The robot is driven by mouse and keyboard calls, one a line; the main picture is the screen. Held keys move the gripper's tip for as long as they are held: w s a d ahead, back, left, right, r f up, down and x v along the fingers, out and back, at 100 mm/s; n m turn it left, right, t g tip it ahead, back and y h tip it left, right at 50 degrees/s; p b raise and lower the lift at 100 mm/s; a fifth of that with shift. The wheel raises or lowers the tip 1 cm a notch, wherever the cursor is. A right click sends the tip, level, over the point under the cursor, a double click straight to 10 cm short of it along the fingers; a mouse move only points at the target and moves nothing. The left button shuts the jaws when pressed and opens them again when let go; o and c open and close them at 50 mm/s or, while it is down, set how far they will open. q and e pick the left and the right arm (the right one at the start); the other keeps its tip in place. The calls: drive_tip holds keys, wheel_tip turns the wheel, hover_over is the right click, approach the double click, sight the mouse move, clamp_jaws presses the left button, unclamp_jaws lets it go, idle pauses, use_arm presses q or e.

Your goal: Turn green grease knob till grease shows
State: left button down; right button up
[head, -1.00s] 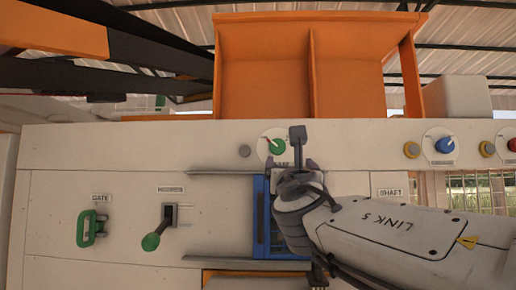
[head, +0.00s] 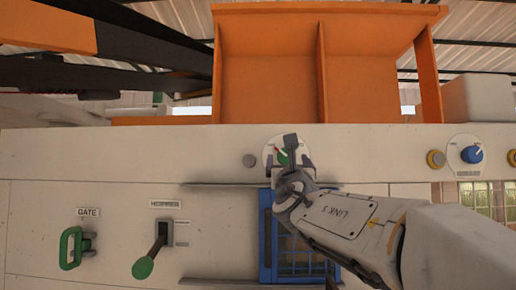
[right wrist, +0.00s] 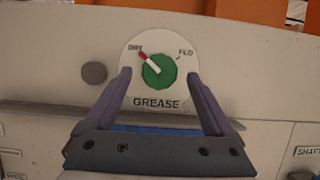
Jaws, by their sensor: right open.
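The green grease knob (right wrist: 159,73) sits on a round white dial labelled GREASE (right wrist: 157,103) in the right wrist view. Its red and white pointer is turned up and left to the DRY mark; the FED mark is at upper right. In the head view the knob (head: 282,157) is partly hidden by my right gripper (head: 290,166). The right gripper is open and empty, and its fingers (right wrist: 158,74) show to the left and right of the knob. I cannot tell how far the fingertips are from the panel. My left gripper is out of view.
A grey round button (right wrist: 93,73) is left of the dial. A blue grated window (head: 265,240) is below it. A green gate handle (head: 75,247) and a green-tipped lever (head: 144,266) are at left; a blue knob (head: 471,154) is at right. An orange hopper (head: 265,75) stands above.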

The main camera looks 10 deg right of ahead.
drive_tip(key=shift+p+x, duration=0.4)
drive_tip(key=shift+x, duration=0.55)
drive_tip(key=shift+c, duration=0.2)
drive_tip(key=c, duration=1.3)
